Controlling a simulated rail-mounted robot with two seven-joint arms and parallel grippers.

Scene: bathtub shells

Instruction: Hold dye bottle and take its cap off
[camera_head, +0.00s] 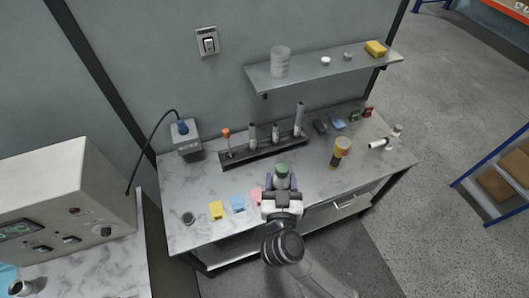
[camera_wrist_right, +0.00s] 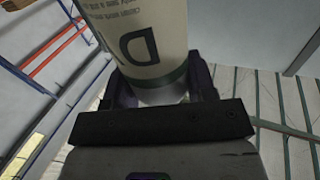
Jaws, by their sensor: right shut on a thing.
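The dye bottle (camera_head: 282,180) is pale with a green cap (camera_head: 282,168) and stands out above the front part of the marble-topped table. My right gripper (camera_head: 282,186) is shut around the bottle, with its dark fingers on either side. In the right wrist view the bottle (camera_wrist_right: 145,35) is large between the fingers, with a cream label, dark lettering and a green band. The cap is out of that view. In the head view the cap sits on top of the bottle. My left gripper is not in view.
A dark rack (camera_head: 264,150) with several tubes stands behind the bottle. Yellow, blue and pink cards (camera_head: 237,203) lie to its left. An amber jar (camera_head: 342,146) stands to the right. A wall shelf (camera_head: 320,70) hangs above. The table's right part has some clear room.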

